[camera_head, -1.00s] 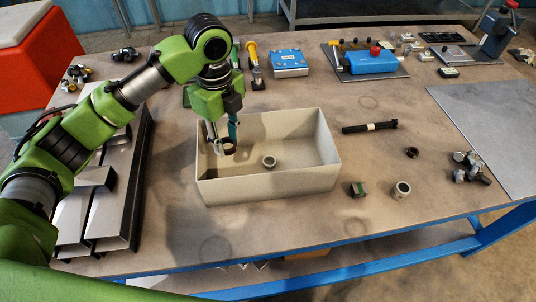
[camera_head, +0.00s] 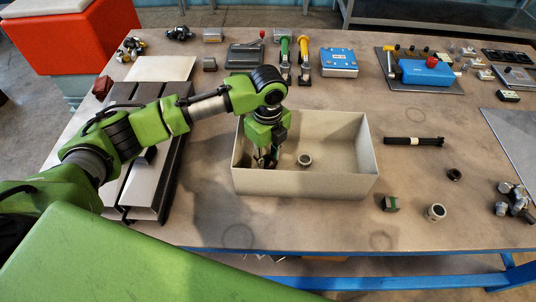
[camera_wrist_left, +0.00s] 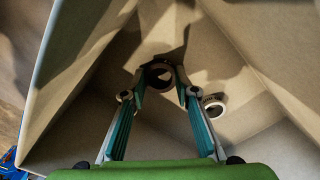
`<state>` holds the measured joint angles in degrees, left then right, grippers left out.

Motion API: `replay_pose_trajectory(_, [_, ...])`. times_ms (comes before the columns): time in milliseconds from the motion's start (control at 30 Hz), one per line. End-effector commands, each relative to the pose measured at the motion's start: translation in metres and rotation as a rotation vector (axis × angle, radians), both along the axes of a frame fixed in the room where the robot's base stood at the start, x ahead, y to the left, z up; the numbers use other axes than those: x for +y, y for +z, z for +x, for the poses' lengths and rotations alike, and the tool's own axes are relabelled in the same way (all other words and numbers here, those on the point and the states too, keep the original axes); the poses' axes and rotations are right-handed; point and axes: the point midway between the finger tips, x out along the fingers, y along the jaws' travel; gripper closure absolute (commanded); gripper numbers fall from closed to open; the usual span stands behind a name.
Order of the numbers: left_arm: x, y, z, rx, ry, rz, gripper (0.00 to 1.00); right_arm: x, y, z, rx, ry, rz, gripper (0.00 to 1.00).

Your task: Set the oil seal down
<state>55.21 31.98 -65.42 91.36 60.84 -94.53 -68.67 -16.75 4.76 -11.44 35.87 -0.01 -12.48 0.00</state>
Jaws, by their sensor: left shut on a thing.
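The oil seal, a dark ring (camera_wrist_left: 150,70), is between the fingertips of my left gripper (camera_wrist_left: 160,82) in the left wrist view. In the head view my left gripper (camera_head: 266,162) points down inside the left part of the beige bin (camera_head: 305,186). The fingers are shut on the ring, low in the bin. The bin's front wall and the fingers hide the ring in the head view. I cannot tell whether it touches the bin floor. My right gripper is not in view.
A pale metal ring (camera_head: 304,160) lies on the bin floor right of my left gripper; it also shows in the left wrist view (camera_wrist_left: 213,104). Right of the bin are a black shaft (camera_head: 413,141), a green-grey block (camera_head: 390,204) and another metal ring (camera_head: 435,212).

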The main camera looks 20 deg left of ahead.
Motion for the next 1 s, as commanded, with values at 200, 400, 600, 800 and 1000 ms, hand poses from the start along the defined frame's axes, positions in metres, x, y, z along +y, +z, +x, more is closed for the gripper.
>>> replay_pose_trajectory(200, [0.0,0.0,0.001,-0.001,0.0,-0.001,0.87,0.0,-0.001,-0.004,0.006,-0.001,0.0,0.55])
replay_pose_trajectory(400, [0.0,-0.002,0.001,-0.001,0.0,-0.001,0.56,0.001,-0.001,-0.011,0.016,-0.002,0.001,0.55])
replay_pose_trajectory(600, [0.0,-0.002,0.001,-0.001,0.001,0.0,0.56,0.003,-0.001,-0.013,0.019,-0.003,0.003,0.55])
replay_pose_trajectory(800, [0.0,0.005,0.001,-0.003,0.001,-0.001,0.56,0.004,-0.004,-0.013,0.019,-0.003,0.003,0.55])
replay_pose_trajectory(1000, [0.0,0.039,0.003,-0.007,0.001,-0.002,0.56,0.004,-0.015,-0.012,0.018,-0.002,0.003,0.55])
